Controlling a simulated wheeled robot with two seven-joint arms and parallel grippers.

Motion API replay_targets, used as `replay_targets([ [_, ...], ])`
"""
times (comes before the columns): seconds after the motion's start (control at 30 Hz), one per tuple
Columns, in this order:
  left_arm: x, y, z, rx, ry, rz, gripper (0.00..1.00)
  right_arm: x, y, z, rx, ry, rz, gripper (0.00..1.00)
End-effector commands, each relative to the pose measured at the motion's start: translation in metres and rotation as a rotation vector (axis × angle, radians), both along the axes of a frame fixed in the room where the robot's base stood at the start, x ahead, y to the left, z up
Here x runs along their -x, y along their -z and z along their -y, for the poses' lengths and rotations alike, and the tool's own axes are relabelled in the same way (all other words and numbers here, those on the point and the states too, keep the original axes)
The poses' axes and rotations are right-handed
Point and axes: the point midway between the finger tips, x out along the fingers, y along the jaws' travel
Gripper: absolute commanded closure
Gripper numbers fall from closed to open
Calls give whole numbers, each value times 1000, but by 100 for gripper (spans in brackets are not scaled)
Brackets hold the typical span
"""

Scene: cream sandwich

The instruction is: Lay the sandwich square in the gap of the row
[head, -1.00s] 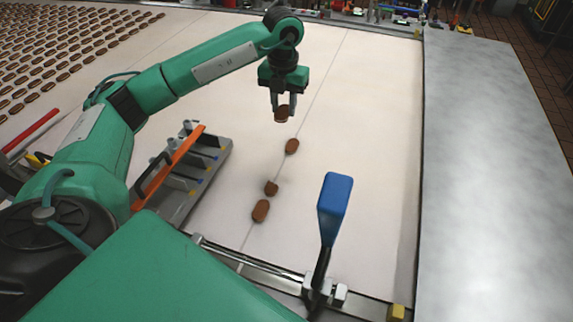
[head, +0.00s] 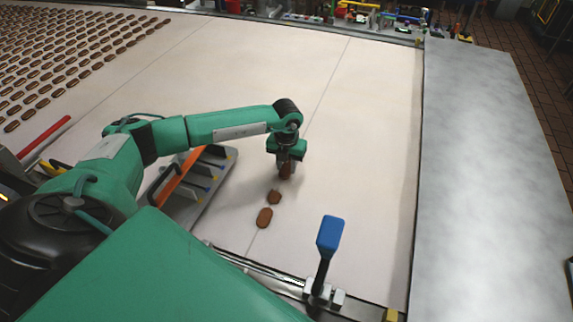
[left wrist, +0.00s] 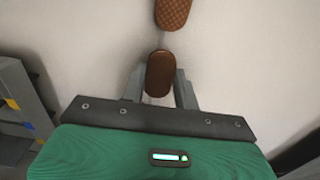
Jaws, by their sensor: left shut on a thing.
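My left gripper (head: 287,172) points down over the row on the pale belt. It is shut on a brown oval sandwich (left wrist: 160,75), which shows between the two grey fingers in the left wrist view. In that view a waffle-patterned sandwich (left wrist: 173,12) lies just beyond the held one, apart from it. In the head view a small, uneven brown piece (head: 274,197) and an oval sandwich (head: 264,217) lie nearer, along the belt's thin line. Part of the row is hidden by my gripper. I cannot tell whether the held sandwich touches the belt. My right gripper is not in view.
A grey rack with an orange bar (head: 181,177) stands left of the row. A blue-topped lever (head: 330,237) rises at the belt's near edge. Many sandwiches lie at the far left. The belt (head: 370,130) is clear right of the row, up to a metal surface (head: 480,180).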

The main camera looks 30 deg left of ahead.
Motion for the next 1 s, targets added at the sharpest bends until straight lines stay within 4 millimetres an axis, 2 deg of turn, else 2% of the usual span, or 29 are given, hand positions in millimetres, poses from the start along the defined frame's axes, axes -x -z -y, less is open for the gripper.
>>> replay_targets([
  [0.1, 1, 12, 0, 0, 0, -1, 90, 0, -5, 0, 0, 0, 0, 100],
  [0.43, 0, 17, 0, 0, 0, 0, 90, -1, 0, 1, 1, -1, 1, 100],
  [0.47, 0, 17, 0, 0, 0, 0, 68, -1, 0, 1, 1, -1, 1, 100],
  [0.57, 0, 15, 0, 0, 0, 0, 48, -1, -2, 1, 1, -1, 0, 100],
  [0.93, 0, 11, 0, 0, 0, 0, 48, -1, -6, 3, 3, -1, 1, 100],
  [1.0, -1, 7, 0, 1, 0, 2, 48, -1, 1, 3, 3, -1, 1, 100],
])
